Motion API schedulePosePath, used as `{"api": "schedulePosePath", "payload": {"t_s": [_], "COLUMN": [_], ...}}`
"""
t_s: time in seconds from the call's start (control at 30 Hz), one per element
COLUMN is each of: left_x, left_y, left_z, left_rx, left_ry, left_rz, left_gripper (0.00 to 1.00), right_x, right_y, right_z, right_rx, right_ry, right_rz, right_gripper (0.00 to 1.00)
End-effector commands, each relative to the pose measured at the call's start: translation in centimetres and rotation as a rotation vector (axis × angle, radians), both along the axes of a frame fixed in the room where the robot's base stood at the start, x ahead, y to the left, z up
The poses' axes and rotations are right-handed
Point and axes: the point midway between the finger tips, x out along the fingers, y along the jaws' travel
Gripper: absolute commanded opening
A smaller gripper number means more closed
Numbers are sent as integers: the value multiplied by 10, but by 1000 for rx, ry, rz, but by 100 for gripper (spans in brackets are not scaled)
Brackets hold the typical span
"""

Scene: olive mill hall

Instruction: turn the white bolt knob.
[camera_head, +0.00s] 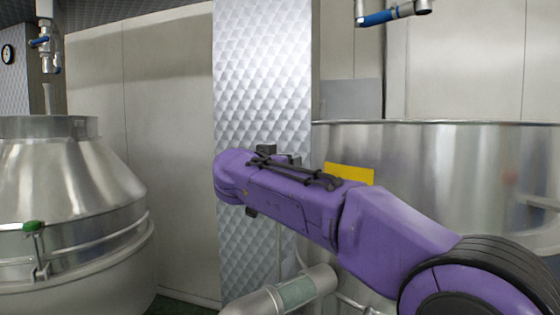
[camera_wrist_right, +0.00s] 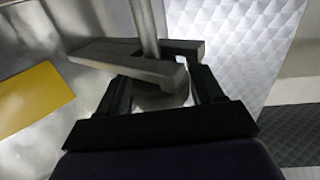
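I cannot make out a clearly white bolt knob in either view. My right arm, purple, reaches in from the right in the head view, with its gripper (camera_head: 279,153) in front of the patterned metal pillar. In the right wrist view my right gripper (camera_wrist_right: 161,88) has its two dark fingers apart. Between and beyond them show a grey bar (camera_wrist_right: 128,64), an upright pale rod (camera_wrist_right: 145,25) and a rounded grey piece (camera_wrist_right: 164,97). I cannot tell whether one of these is the knob, or whether the fingers touch them. My left gripper is not in view.
A large steel vat (camera_head: 445,155) stands at the right, with a yellow plate (camera_head: 349,174) beside my arm; the plate also shows in the right wrist view (camera_wrist_right: 32,98). The patterned pillar (camera_head: 262,70) rises between.

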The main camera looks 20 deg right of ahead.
Motion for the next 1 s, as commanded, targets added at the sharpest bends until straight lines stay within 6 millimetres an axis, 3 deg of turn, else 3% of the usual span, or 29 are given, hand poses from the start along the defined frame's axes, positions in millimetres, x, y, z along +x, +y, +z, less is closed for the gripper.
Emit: {"api": "schedulePosePath", "payload": {"t_s": [0.03,0.1,0.57,1.0], "left_x": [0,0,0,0], "left_y": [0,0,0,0], "left_z": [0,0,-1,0], "left_rx": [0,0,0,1], "left_ry": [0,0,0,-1], "left_rz": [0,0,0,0], "left_gripper": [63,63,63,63], "right_x": [0,0,0,3], "right_y": [0,-1,-1,5], "right_z": [0,0,1,1], "right_rx": [0,1,1,3], "right_ry": [0,-1,-1,-1], "right_rz": [-1,-1,70,432], "right_gripper": [48,27,26,26]}}
